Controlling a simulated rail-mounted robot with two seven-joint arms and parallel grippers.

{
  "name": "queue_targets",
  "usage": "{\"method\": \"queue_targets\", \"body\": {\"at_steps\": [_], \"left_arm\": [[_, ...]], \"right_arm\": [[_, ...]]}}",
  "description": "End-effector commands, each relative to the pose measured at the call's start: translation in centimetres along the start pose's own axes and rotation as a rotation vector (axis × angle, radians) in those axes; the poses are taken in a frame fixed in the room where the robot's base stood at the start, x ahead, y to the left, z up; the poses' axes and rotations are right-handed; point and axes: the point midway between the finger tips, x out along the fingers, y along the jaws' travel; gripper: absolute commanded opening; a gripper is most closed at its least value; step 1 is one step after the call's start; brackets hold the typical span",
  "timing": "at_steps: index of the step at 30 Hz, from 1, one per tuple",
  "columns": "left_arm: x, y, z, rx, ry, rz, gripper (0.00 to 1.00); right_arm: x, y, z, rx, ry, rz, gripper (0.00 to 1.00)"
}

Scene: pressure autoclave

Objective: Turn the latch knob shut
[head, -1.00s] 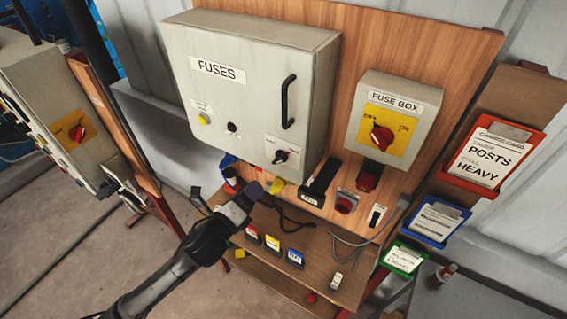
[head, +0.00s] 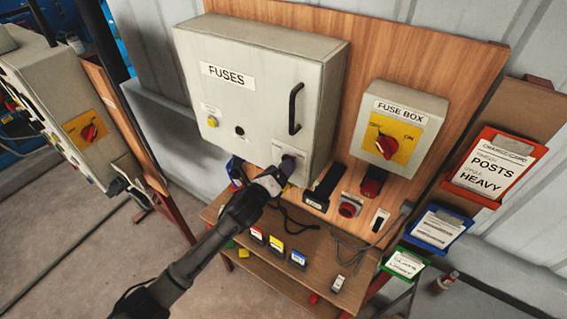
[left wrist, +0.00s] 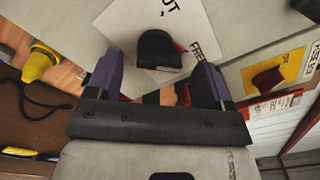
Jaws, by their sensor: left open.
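The grey fuses cabinet (head: 262,88) hangs on the wooden board. Its black latch knob (left wrist: 158,48) sits on a white label (left wrist: 178,22) at the cabinet's lower right corner. My left gripper (head: 283,175) is at the front of that corner. In the left wrist view its two purple-grey fingers (left wrist: 156,78) are open, one on each side of the knob, with gaps showing. The knob is nearer the camera's top edge, at or just beyond the fingertips. My right gripper is not in view.
A fuse box (head: 399,128) with a red rotary switch (head: 386,147) is mounted to the right. A black door handle (head: 295,108) stands out above the knob. Below, a wooden shelf (head: 322,250) holds small coloured blocks. Card holders (head: 490,165) hang at the right.

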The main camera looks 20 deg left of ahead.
Motion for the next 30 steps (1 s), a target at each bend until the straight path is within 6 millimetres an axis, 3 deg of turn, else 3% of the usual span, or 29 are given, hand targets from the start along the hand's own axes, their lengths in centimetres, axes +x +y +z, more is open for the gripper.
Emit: {"method": "queue_targets", "body": {"at_steps": [7,20,30], "left_arm": [[1.9,0.0,0.0,-0.001,0.000,0.001,0.74],[2.2,0.0,0.0,0.000,0.000,0.000,0.74],[2.2,0.0,0.0,0.000,0.000,0.000,0.43]], "right_arm": [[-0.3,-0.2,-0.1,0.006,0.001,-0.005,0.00],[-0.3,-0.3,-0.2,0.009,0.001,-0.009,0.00],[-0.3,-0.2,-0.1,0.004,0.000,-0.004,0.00]]}}
